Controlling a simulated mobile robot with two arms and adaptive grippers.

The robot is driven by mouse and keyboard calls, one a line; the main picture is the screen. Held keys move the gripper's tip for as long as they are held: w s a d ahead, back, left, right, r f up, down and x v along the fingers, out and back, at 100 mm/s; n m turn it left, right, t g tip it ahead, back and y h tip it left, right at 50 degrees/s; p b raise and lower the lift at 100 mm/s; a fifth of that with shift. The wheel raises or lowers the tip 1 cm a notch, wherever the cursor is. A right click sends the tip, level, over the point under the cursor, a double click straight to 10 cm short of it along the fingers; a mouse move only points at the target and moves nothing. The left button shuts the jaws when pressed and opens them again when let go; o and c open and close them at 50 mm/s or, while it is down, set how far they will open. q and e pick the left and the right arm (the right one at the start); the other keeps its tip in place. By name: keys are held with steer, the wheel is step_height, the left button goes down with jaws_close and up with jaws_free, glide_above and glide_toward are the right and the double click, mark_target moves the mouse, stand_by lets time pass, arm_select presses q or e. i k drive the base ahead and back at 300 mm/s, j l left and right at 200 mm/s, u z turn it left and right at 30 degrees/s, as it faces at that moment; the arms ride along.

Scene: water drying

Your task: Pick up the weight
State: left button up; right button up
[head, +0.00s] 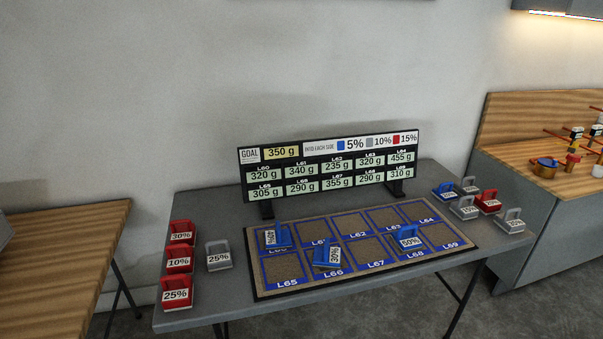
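Several handled weights with percent labels stand on the grey table (215,301). At its left end are a red 30% weight (181,232), a red 10% weight (179,259), a red 25% weight (177,292) and a grey 25% weight (218,256). At the right end are a blue weight (445,191), a red weight (488,202) and grey weights (511,221). Neither gripper is in view.
A display board (330,165) reading "GOAL 350 g" stands behind the mat. A wooden table (75,245) is at left. A wood-topped counter (510,150) with small items, including an orange-brown pot (544,170), is at right. Several mat cells are empty.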

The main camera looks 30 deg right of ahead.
mark_target(446, 195)
steer(key=z, duration=1.8)
steer(key=i+l, duration=0.15)
steer(key=l+z, duration=0.05)
steer(key=l, duration=0.05)
